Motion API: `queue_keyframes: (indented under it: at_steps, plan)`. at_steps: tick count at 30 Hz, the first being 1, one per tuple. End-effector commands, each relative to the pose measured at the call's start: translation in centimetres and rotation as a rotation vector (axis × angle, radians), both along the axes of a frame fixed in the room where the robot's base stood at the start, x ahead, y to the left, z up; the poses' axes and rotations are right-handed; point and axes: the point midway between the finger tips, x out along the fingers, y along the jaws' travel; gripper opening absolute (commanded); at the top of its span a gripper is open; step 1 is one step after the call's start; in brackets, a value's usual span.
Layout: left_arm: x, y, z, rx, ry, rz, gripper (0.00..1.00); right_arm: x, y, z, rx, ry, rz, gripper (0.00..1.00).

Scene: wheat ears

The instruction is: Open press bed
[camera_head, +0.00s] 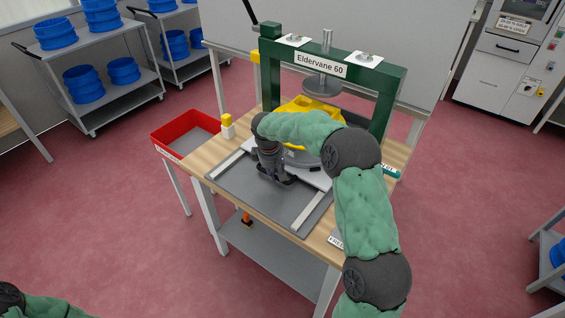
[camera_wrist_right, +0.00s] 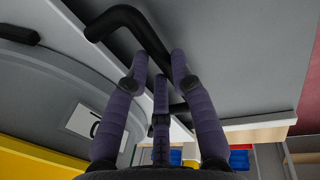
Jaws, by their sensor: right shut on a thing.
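The green press (camera_head: 385,95), labelled Eldervane 60, stands on a wooden-topped table. Its bed (camera_head: 318,180), a pale sliding plate, carries a yellow ring-shaped part (camera_head: 298,106) and a round grey part, partly hidden by my right arm. Two light rails (camera_head: 311,212) flank a grey surface in front of the bed. My right gripper (camera_head: 275,180) is low at the bed's front edge. In the right wrist view its fingers (camera_wrist_right: 160,62) are closed around a black bar handle (camera_wrist_right: 128,16). The handle is mostly hidden in the head view. My left gripper is out of view.
A red tray (camera_head: 176,131) adjoins the table's left side, near a small yellow-topped post (camera_head: 227,126). Shelved carts with blue round containers (camera_head: 84,84) stand back left. A grey-white machine (camera_head: 504,60) stands back right. The red floor in front is largely clear.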

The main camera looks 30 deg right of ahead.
Motion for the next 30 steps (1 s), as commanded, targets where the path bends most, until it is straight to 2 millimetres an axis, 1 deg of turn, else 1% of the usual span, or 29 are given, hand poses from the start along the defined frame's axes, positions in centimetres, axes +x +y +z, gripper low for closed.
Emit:
queue_keyframes:
  at_steps: [1,6,9,15,21,30]
  plan:
    - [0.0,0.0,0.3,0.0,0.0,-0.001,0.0,-0.6,1.4,0.2,0.0,0.002,0.006,0.0]
    - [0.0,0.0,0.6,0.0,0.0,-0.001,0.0,-2.2,5.2,0.2,0.0,0.001,0.006,0.0]
    - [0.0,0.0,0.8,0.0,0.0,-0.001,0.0,-3.0,7.1,0.1,0.0,0.002,0.005,0.0]
    - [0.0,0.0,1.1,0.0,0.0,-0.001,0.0,-4.1,9.9,0.0,-0.002,0.001,0.004,0.0]
    - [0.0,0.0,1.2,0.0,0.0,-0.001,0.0,-4.7,11.2,0.0,-0.001,0.001,0.001,0.0]
    - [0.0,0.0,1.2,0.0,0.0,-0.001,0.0,-4.8,11.5,0.0,0.0,0.001,0.0,0.0]
